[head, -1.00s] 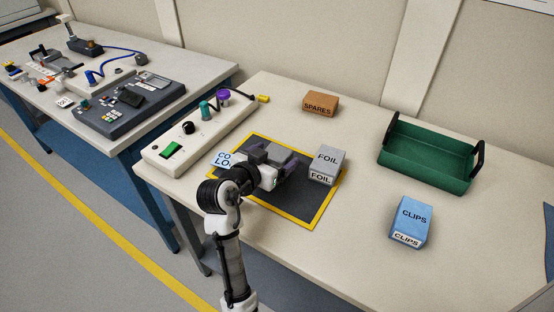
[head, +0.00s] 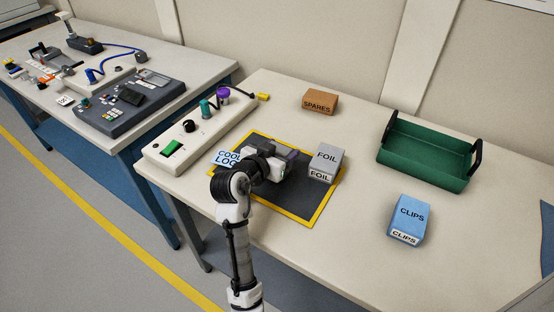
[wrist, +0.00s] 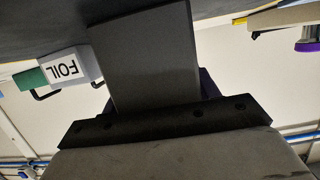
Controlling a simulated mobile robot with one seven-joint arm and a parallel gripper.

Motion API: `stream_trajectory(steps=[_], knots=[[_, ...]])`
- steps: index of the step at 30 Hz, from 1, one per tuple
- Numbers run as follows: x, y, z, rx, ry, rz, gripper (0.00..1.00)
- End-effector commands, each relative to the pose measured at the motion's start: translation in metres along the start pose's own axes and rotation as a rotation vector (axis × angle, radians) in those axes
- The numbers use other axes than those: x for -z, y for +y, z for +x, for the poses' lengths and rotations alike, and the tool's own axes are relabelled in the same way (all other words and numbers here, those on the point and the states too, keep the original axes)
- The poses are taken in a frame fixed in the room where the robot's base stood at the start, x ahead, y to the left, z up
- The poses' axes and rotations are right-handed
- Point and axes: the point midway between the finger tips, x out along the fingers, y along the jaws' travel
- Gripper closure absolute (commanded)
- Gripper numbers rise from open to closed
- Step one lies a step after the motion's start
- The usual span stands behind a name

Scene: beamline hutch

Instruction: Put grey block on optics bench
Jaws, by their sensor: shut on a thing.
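The grey block (wrist: 150,60) shows in the wrist view as a plain dark grey slab straight ahead of my gripper, reaching up to the dark mat. In the head view my gripper (head: 284,155) is low over the yellow-edged dark mat (head: 303,207) and shut on the block. My wrist and fingers mostly hide the block there, so I cannot tell whether it touches the mat. No label marks the optics bench; a table with instruments (head: 215,72) stands at the left.
The grey FOIL box (head: 328,160) stands close right of my gripper, and a COOL LOG card (head: 226,158) lies left. A switch panel (head: 160,160), SPARES box (head: 320,102), green tray (head: 425,170) and CLIPS box (head: 410,217) share this table. A gap separates the tables.

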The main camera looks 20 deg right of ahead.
Motion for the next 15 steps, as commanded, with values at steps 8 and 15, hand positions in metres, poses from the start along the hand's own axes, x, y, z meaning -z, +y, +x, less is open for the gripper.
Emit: stream_trajectory(steps=[8,15], knots=[[0.005,0.0,-0.001,0.001,0.003,0.002,0.74],[0.038,0.0,-0.011,0.002,0.007,0.007,0.74]])
